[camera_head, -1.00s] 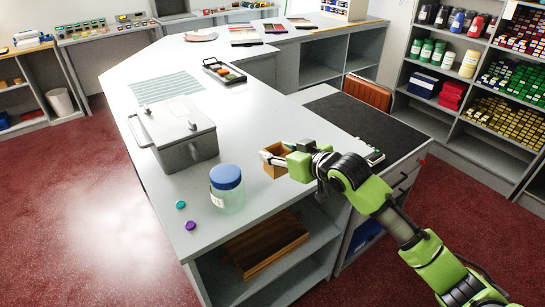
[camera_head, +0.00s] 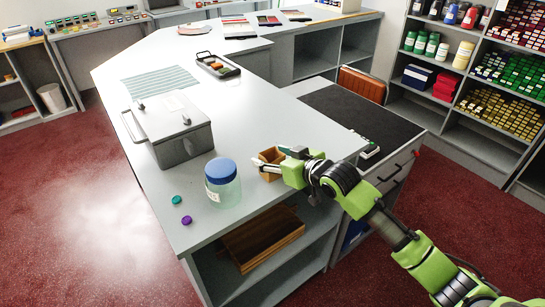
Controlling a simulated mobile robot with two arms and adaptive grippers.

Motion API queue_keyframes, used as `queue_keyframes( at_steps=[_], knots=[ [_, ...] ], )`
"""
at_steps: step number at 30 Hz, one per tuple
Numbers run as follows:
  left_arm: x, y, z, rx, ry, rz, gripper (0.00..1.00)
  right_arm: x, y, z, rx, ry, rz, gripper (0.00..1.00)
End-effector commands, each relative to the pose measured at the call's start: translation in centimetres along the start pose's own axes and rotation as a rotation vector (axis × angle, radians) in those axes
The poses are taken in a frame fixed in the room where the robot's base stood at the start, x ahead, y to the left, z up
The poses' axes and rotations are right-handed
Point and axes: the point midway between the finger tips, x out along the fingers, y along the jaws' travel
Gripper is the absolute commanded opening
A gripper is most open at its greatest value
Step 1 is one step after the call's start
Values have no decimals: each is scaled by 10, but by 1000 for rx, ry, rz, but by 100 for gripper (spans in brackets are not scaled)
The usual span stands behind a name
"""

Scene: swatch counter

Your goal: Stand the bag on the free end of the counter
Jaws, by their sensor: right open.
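A small tan-brown, open-topped, boxy thing (camera_head: 270,156) is upright at the right edge of the near end of the counter (camera_head: 240,118). It is the likeliest bag, though its material cannot be told. My right gripper (camera_head: 272,159) is open, with its fingers at this brown thing. One grey fingertip shows at its upper side and another at its lower left. Part of it is hidden by the fingers, and whether they touch it cannot be told. My left gripper is not in view.
A blue-lidded jar (camera_head: 223,184) stands left of the brown thing, with a teal cap (camera_head: 177,200) and a purple cap (camera_head: 186,220) nearby. A grey lidded box (camera_head: 180,132) and a dark tray (camera_head: 218,66) are farther back. A dark mat (camera_head: 350,110) covers the lower surface at right.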

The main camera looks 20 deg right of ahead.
Motion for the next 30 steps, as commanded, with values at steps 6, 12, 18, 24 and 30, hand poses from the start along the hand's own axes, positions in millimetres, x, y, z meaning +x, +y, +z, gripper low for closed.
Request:
queue_keyframes(
  at_steps=[6,12,18,24,30],
  knots=[
    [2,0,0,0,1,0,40,-10,1,-1,0,0,1,58],
    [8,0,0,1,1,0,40,-45,1,0,-3,0,2,58],
    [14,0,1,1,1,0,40,-85,1,0,-3,-1,1,58],
    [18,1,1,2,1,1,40,-112,1,-1,-1,0,1,58],
    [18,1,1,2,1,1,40,-121,0,-2,0,0,1,58]
  ],
)
